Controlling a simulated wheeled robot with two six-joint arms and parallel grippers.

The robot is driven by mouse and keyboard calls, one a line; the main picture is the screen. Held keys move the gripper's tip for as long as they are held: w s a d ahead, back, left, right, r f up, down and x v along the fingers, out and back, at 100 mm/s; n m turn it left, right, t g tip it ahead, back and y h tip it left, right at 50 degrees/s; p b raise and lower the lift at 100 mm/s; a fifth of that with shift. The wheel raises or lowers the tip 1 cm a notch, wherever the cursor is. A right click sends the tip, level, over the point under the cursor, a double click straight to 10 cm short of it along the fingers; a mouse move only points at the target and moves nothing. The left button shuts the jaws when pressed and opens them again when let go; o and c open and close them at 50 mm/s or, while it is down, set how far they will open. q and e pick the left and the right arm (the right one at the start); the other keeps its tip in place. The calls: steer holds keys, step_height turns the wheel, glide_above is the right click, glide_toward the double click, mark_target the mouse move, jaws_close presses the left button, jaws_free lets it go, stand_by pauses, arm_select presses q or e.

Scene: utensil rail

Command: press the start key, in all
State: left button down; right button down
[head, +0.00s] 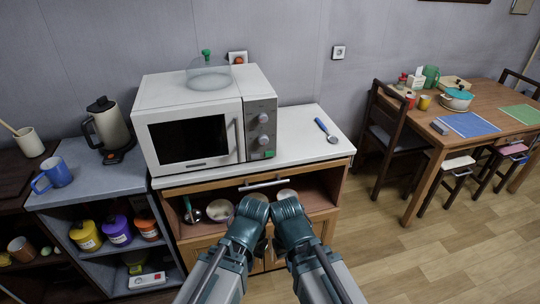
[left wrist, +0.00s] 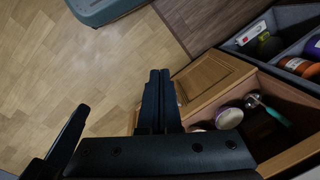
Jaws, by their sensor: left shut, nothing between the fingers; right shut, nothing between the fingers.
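The microwave (head: 190,120) is white and stands on the counter with its dark-windowed door closed. Its grey control panel on the right has two round knobs and, at the bottom, a small green key (head: 269,154), which looks like the start key. My right gripper (head: 287,196) is in front of the cabinet, below and a little right of the panel, apart from the key. My left gripper (head: 256,198) is close beside it on the left. Its dark fingers show together and empty in the left wrist view (left wrist: 157,80). The right fingertips are hard to make out in the head view.
A glass dome (head: 209,76) sits on the microwave. A kettle (head: 107,125) and blue mug (head: 53,173) stand left. Below is an open shelf with bowls. The floor right is clear before the dining table.

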mark_target(270, 154)
stand_by(0.7)
arm_select(q)
steer(key=w+d+t+h+b, duration=0.2)
steer(key=w+d+t+h, duration=0.15)
steer(key=w+d, duration=0.35)
steer(key=w+r+n+t+h+b, duration=0.1)
steer(key=w+r+t, duration=0.3)
steer(key=w, duration=0.4)
steer(key=w+d+r+n+t+h+b, duration=0.1)
steer(key=w+r+n+t+h, duration=0.1)
steer(key=w+r+t, duration=0.3)
steer(key=w+r+h, duration=0.1)
steer(key=w, duration=0.3)
steer(key=shift+w+d+r+n+b, duration=0.15)
steer(key=shift+w+r+n+b, duration=0.05)
steer(key=shift+r+n+b, duration=0.15)
steer(key=shift+w+t+h, duration=0.1)
steer(key=shift+t+h, duration=0.15)
steer(key=shift+w+a, duration=0.35)
steer(key=shift+w, duration=1.05)
steer(key=shift+w+a, duration=0.4)
steer(key=shift+w, duration=0.95)
steer(key=shift+w+a, duration=0.35)
steer(key=shift+w, duration=1.05)
steer(key=shift+w+a, duration=0.15)
steer(key=shift+w, duration=0.25)
